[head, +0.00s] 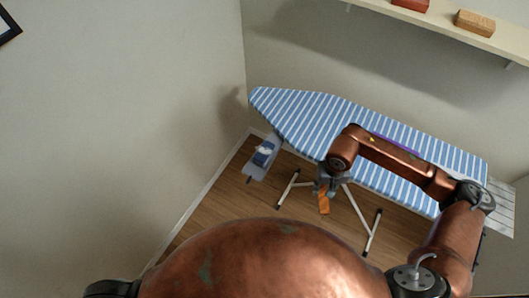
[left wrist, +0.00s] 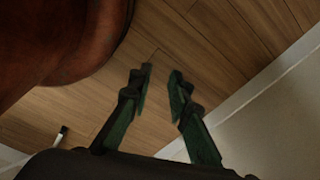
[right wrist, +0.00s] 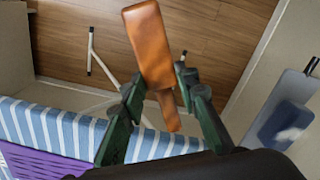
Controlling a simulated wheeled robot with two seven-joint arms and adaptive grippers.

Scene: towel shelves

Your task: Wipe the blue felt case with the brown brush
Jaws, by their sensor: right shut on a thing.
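The brown brush (right wrist: 150,45) has an orange-brown block and a narrower handle. My right gripper (right wrist: 160,97) is shut on the handle. In the head view the brush (head: 324,203) hangs below that gripper (head: 328,183), in front of the ironing board's near edge. I cannot pick out the blue felt case for certain. A grey-blue platform (head: 254,172) left of the board bears a small blue and white thing (head: 264,152), also seen in the right wrist view (right wrist: 290,88). My left gripper (left wrist: 158,80) is open and empty above the floor.
The blue-and-white striped ironing board (head: 300,112) stands along the wall on white legs. A purple thing (right wrist: 40,162) lies on it, partly behind my right arm in the head view. A wall shelf (head: 440,22) holds a red block (head: 410,4) and a tan block (head: 475,22).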

